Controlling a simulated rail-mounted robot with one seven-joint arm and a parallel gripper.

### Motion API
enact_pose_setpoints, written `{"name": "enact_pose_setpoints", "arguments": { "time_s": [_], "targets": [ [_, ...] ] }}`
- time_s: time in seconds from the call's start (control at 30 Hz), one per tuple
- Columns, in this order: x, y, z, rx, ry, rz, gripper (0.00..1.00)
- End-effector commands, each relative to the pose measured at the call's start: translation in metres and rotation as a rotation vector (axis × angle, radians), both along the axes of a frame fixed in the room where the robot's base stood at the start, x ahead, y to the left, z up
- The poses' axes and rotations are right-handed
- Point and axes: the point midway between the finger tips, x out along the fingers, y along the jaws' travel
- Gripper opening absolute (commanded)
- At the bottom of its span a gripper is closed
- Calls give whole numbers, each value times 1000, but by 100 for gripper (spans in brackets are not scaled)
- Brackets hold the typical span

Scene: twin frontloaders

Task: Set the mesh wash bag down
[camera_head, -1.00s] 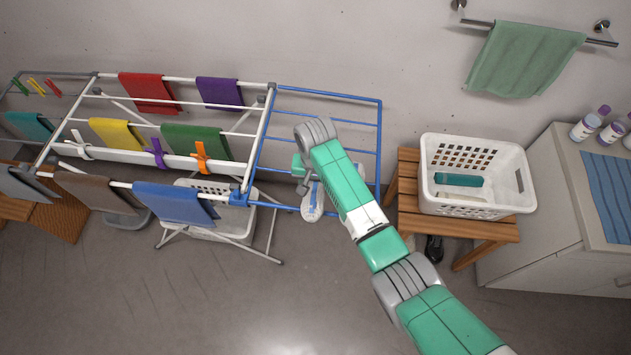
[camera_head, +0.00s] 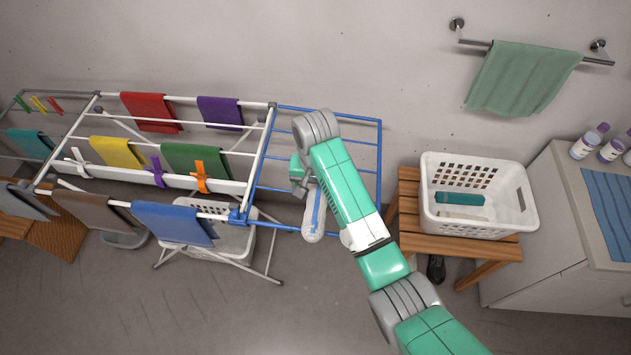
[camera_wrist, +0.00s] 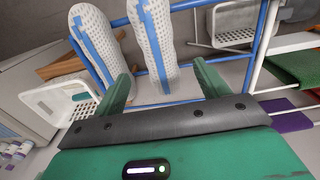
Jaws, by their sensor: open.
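A white perforated mesh wash bag (camera_head: 314,222) with a blue strip lies at the front rail of the rack's blue side wing (camera_head: 285,227). In the wrist view, two long white mesh shapes with blue strips show, one in the middle (camera_wrist: 145,42) and one at left (camera_wrist: 97,45). I cannot tell whether they are one bag or two. My gripper (camera_head: 300,174) is open over the wing. In the wrist view, my fingers (camera_wrist: 163,85) stand apart, with the near end of the middle shape between them. I see no clear contact. My arm hides part of the wing.
The white rack holds several coloured cloths and clips at left. A white basket (camera_head: 430,205) with a teal item stands on a wooden stool (camera_head: 409,222) at right. Another white basket (camera_head: 205,247) is under the rack. A cabinet (camera_head: 540,250) stands far right. The front floor is clear.

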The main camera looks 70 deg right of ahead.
Motion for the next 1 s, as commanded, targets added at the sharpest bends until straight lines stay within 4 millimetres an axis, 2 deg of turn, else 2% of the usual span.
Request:
{"name": "enact_pose_setpoints", "arguments": {
  "time_s": [0.1, 0.23, 0.77, 0.83, 0.87, 0.97, 1.0],
  "targets": [
    [1, 0, 23, -2, -2, 0, 74],
    [1, 0, 40, 0, -1, 0, 74],
    [2, 1, 46, -2, -4, 4, 74],
    [20, 6, 55, -44, -43, 48, 74],
    [36, 11, 63, -83, -81, 85, 74],
    [112, 48, 113, -275, -283, 276, 74],
    [145, 72, 142, -369, -388, 364, 74]
  ]
}}
